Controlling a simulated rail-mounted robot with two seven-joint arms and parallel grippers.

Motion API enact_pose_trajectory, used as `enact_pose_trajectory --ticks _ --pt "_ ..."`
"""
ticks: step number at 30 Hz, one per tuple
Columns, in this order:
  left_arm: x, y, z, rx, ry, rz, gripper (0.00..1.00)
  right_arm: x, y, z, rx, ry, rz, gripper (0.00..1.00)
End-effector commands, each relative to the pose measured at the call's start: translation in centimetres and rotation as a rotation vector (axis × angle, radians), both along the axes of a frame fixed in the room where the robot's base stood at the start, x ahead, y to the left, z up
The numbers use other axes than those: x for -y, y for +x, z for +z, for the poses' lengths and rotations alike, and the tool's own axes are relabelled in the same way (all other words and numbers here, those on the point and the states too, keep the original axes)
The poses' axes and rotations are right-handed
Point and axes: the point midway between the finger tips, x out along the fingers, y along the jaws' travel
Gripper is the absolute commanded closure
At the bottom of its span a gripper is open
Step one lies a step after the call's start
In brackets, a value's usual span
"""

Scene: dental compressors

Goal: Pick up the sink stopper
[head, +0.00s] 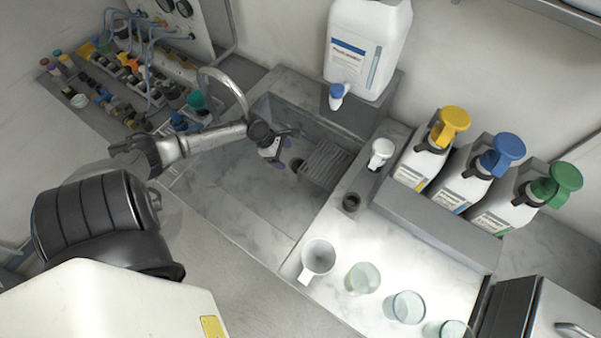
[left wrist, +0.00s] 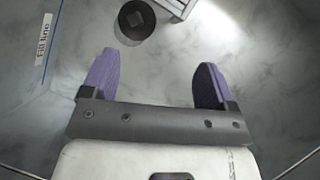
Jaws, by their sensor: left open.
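My right gripper is not in view.
The sink (head: 240,205) has raised walls, and a slatted rack (head: 326,164) stands close to the stopper. A faucet (head: 228,88) arches behind my arm. A white jug (head: 366,45), pump bottles (head: 432,150), a mug (head: 318,257) and glasses (head: 363,278) stand around the sink.

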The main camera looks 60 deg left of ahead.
Motion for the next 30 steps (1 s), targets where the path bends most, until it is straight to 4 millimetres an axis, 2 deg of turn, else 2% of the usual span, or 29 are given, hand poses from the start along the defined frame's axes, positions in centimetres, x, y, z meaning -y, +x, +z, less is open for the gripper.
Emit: enact_pose_trajectory --ticks 1,3,7,19,30 --pt "-1.2 0.5 -0.6 -0.004 -0.013 0.054 0.20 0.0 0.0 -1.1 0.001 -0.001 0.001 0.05" --pt "-2.3 0.9 -0.6 -0.008 -0.035 0.120 0.20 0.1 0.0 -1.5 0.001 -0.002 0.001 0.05" --pt "-3.3 1.6 -1.2 -0.013 -0.061 0.191 0.20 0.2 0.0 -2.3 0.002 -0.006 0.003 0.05" --pt "-1.9 4.3 -6.6 -0.014 -0.069 0.208 0.20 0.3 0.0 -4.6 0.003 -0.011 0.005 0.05" --pt "-1.4 5.1 -8.1 -0.015 -0.066 0.204 0.20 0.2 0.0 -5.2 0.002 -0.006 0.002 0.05"
